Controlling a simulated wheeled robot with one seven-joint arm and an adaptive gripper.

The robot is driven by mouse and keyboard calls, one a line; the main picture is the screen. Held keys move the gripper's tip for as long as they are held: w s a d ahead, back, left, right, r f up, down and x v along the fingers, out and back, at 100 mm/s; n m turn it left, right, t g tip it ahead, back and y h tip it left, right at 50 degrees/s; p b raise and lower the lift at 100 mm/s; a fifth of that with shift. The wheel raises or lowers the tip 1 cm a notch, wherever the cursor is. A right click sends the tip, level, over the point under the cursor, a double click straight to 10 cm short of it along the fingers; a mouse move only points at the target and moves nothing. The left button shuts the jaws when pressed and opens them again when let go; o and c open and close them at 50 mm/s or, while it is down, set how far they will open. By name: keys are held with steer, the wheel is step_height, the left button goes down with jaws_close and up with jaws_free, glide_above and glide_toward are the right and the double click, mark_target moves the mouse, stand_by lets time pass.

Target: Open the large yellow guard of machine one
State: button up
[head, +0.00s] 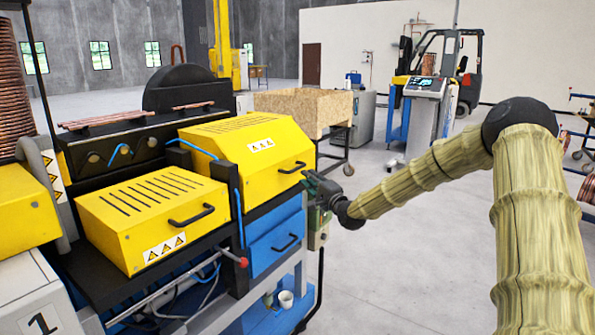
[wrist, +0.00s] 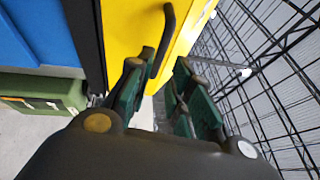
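Machine one carries two yellow guards with slotted tops. The farther, right-hand guard (head: 235,137) looks the larger and lies shut, with a black bar handle (head: 292,168) on its front. The nearer guard (head: 150,215) is also shut, with its own black handle (head: 191,215). My gripper (head: 309,180) is just right of and slightly below the larger guard's handle. In the wrist view, my gripper's green fingers (wrist: 161,70) are apart, and the black handle (wrist: 167,35) crosses the yellow face (wrist: 130,25) just ahead, close to the left fingertip. I cannot tell whether they touch.
Blue drawers (head: 275,243) sit below the guards. A red-knobbed lever (head: 243,262) sticks out at the front. A wooden bin (head: 305,108) stands behind.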

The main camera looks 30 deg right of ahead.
mark_target(297, 169)
steer(key=w, duration=0.2)
steer(key=w+r, duration=0.1)
steer(key=w, duration=0.5)
steer(key=shift+w+r, duration=0.1)
steer(key=shift+r, duration=0.05)
jaws_close()
